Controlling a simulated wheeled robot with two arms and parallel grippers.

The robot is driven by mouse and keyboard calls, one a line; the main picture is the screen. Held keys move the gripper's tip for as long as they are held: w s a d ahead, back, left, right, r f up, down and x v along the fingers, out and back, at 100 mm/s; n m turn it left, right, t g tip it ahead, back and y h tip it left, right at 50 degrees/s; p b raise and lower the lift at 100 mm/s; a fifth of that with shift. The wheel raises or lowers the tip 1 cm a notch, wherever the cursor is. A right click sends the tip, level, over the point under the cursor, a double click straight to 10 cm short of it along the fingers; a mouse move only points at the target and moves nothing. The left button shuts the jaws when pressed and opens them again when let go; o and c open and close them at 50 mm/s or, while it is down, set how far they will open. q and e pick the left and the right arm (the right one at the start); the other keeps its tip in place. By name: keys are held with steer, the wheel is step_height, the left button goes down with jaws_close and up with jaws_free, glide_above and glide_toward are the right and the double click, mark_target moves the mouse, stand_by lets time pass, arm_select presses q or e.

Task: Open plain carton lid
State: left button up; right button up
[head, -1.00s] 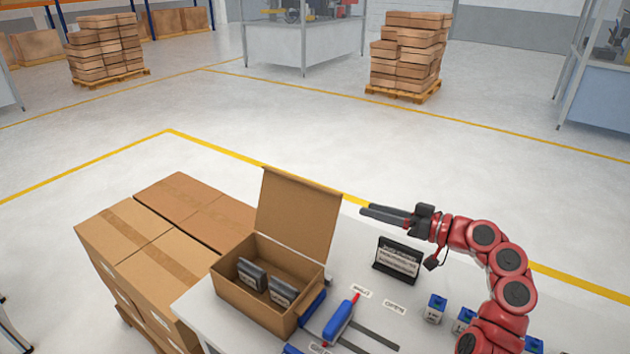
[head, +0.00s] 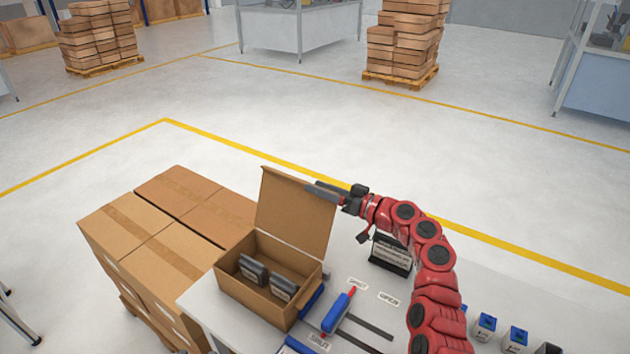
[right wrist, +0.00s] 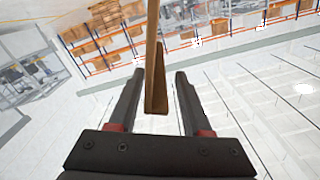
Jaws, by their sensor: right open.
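The plain carton (head: 249,298) stands on the white table with its brown lid (head: 292,217) raised and leaning a little back. Two dark boxed items (head: 268,276) are inside it. My right gripper (head: 320,189) is at the lid's upper right corner, its arm coming in from the right. In the right wrist view the lid (right wrist: 153,50) shows edge-on between the two open fingers (right wrist: 157,80), with gaps on both sides. My left gripper is out of view.
Taped cartons (head: 160,240) are stacked left of the table. A blue-handled tool (head: 337,313), a dark label stand (head: 390,255) and several small blue-topped boxes (head: 485,326) are on the table, right of the carton.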

steer(key=shift+x, duration=0.9)
steer(key=shift+f, duration=0.1)
jaws_close()
stand_by(0.8)
